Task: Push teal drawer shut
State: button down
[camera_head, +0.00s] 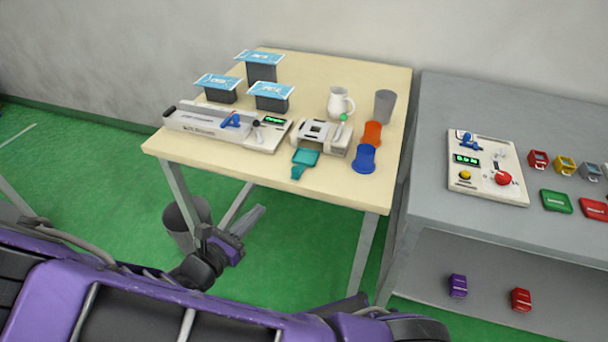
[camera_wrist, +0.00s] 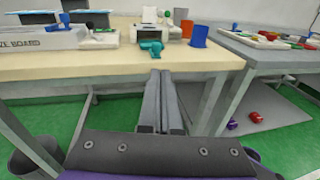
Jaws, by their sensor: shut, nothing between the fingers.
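The teal drawer (camera_head: 304,160) sticks out of the front of a small white machine (camera_head: 322,135) on the wooden table. Its handle points toward the table's front edge. In the wrist view the teal drawer (camera_wrist: 151,47) lies just beyond my fingertips, slightly left of them in the picture. My gripper (camera_head: 258,212) is shut and empty, in front of the table and apart from the drawer. In the wrist view my gripper (camera_wrist: 161,74) has its two grey fingers together, pointing toward the table edge below the drawer.
An orange cup (camera_head: 371,134) and a blue cup (camera_head: 364,158) stand close right of the machine. A long white board device (camera_head: 225,128) lies to its left. A white jug (camera_head: 340,103) and grey cup (camera_head: 384,106) stand behind. A grey bench (camera_head: 425,190) adjoins at right.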

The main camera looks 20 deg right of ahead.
jog(key=n, duration=0.1)
send_near(293, 168)
jog(key=shift+t+y, duration=0.3)
jog(key=shift+t, duration=0.1)
jog(key=w+d, duration=0.2)
jog(key=d, duration=0.1)
jog(key=d+f, duration=0.1)
jog(key=shift+w+d+f, duration=0.1)
jog(key=shift+w+d, duration=0.15)
jog(key=shift+w, duration=0.15)
jog(key=shift+w+d, duration=0.25)
jog(key=x, duration=0.4)
jog(key=shift+w, duration=0.55)
jog(key=shift+a, duration=0.1)
